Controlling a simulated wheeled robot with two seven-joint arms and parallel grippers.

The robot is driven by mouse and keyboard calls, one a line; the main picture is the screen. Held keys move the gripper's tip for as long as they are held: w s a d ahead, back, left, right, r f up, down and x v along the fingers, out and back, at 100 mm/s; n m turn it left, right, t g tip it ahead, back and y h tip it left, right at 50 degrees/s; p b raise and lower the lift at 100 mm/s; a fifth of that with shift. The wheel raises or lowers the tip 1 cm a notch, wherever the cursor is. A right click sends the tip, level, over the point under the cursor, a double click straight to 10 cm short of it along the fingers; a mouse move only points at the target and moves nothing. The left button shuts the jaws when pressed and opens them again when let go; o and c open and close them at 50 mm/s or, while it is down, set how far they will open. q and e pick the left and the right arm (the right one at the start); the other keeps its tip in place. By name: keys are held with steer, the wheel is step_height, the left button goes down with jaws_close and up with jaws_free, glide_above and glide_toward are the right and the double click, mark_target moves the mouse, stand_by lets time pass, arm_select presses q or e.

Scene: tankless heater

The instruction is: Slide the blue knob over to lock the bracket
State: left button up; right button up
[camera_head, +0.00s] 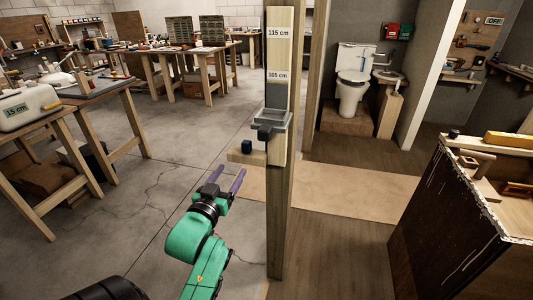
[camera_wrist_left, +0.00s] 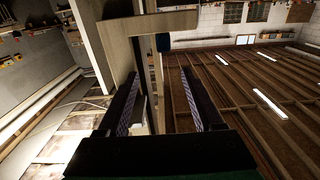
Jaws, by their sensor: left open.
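In the left wrist view the knob (camera_wrist_left: 163,43) shows beyond the fingertips (camera_wrist_left: 160,78), beside the ledge (camera_wrist_left: 165,22). My right gripper is not in view.
The post carries 115 cm and 105 cm labels and stands just right of my left gripper. A workbench (camera_head: 75,98) stands at the left and a dark cabinet (camera_head: 445,215) at the right.

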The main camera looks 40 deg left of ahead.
arm_select(q)
glide_toward(244, 147)
steer(key=w, duration=0.2)
steer(key=p+x, duration=0.1)
steer(key=x, duration=0.7)
steer(key=shift+a, duration=0.2)
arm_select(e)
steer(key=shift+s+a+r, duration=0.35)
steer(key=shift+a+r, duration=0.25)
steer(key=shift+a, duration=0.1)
arm_select(q)
steer(key=shift+d+r, duration=0.1)
jaws_close()
